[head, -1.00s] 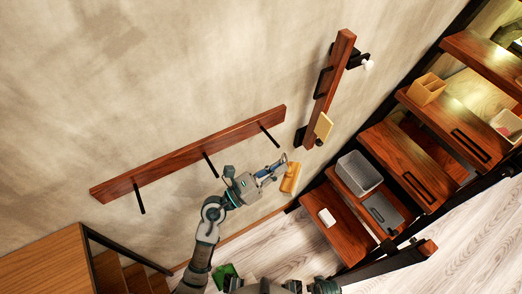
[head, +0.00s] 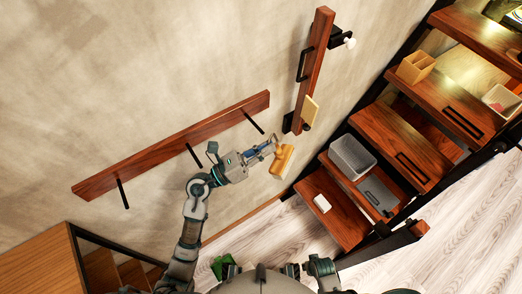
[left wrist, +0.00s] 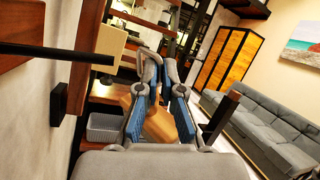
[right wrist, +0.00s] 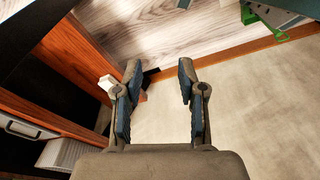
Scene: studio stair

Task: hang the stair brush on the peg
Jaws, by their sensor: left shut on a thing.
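The stair brush (head: 283,161) has a tan, blocky head. My left gripper (head: 268,147) is shut on it and holds it in the air in front of the wall; the brush also shows between the fingers in the left wrist view (left wrist: 160,124), its grip partly hidden. A wooden rail (head: 150,158) on the wall carries black pegs. The right-end peg (head: 252,122) is bare and lies just up and left of the left gripper; a black peg (left wrist: 55,52) also crosses the left wrist view. My right gripper (right wrist: 157,85) is open and empty.
A second wooden rail (head: 313,75) with black hooks and a yellow block (head: 310,110) is near the brush. Wooden steps at right hold a grey bin (head: 352,157), a white block (head: 322,203) and a tan box (head: 415,67). The wall below the pegs is free.

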